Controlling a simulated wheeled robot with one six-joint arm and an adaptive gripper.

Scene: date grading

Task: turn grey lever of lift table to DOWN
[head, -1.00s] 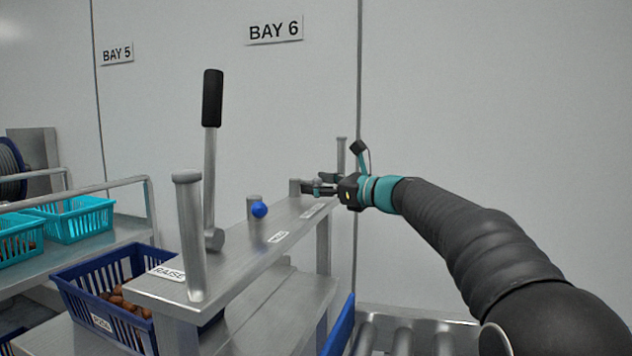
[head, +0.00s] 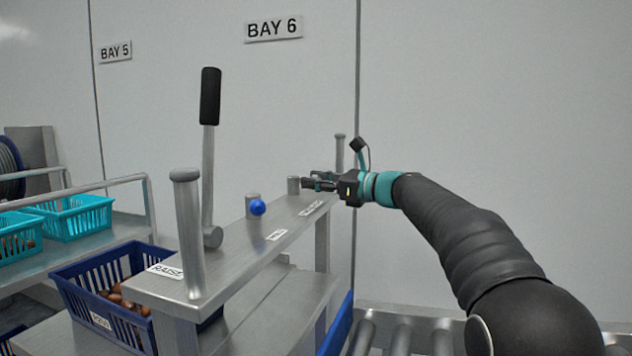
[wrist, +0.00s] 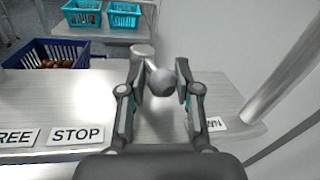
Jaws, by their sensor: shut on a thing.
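The grey lever has a round ball knob (wrist: 163,82) on a short arm. The arm runs from a round metal post (wrist: 143,50), which also shows in the head view (head: 293,185). My gripper (wrist: 160,84) is shut on the grey lever, one finger on each side of the knob. In the head view my gripper (head: 312,183) is at the far end of the lift table's top (head: 245,250). A STOP label (wrist: 77,135) lies left of the lever. A label ending in WN (wrist: 215,124) lies to the right, partly hidden by my right finger.
A blue-knobbed lever (head: 257,207) and a tall black-handled lever (head: 209,95) stand nearer on the same top. Upright posts stand at its near end (head: 188,230) and far end (head: 340,155). A blue crate (head: 70,290) sits left. The wall is close behind.

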